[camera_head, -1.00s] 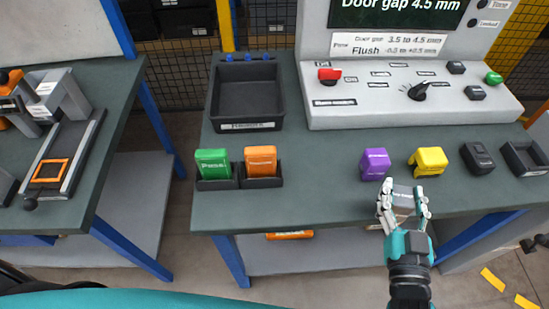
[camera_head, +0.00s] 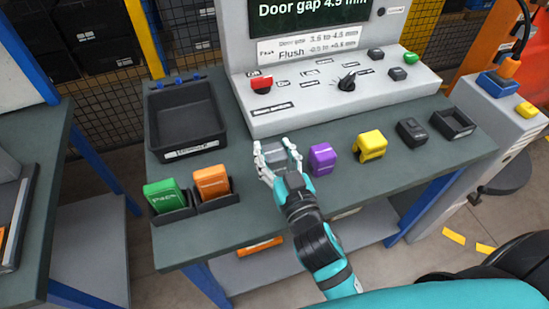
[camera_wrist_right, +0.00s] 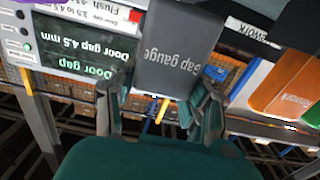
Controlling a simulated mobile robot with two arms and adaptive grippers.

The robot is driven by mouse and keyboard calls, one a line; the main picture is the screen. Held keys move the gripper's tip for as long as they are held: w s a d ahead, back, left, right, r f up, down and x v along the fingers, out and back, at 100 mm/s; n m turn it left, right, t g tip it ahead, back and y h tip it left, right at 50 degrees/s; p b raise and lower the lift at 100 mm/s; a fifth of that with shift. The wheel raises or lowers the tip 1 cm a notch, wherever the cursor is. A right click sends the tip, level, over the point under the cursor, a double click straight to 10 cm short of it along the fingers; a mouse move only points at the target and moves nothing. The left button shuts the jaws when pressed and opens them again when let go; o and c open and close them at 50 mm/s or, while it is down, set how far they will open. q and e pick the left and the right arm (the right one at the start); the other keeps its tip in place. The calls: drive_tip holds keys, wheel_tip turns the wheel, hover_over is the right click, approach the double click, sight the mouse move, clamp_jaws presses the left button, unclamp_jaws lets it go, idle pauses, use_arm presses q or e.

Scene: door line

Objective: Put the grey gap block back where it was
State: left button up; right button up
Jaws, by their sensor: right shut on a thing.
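The grey gap block (camera_head: 279,155) is between the fingers of my right gripper (camera_head: 280,160), over the bench and just left of the purple block (camera_head: 322,159). In the right wrist view the grey block (camera_wrist_right: 178,48) shows a "Gap gauge" label, upside down in that picture, and the gripper's fingers (camera_wrist_right: 158,95) are shut on its sides. In the head view the fingers partly hide the block. I cannot tell whether its base touches the bench. My left gripper is not in view.
Yellow block (camera_head: 370,146) and dark block (camera_head: 411,132) stand to the right, beside a small empty dark holder (camera_head: 466,134). Green (camera_head: 164,195) and orange (camera_head: 211,182) blocks sit in holders at left. A large black tray (camera_head: 183,118) and the control console (camera_head: 330,104) stand behind.

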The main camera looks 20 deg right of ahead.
sight(278, 169)
drive_tip(key=shift+f, duration=0.7)
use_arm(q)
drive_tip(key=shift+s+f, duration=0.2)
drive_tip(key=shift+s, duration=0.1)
use_arm(e)
drive_tip(key=shift+f, duration=0.1)
drive_tip(key=shift+f+b, duration=0.55)
drive_tip(key=shift+f, duration=0.1)
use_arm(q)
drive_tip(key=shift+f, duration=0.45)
use_arm(e)
drive_tip(key=o, duration=1.4)
drive_tip(key=shift+f, duration=0.15)
drive_tip(key=shift+o, duration=0.2)
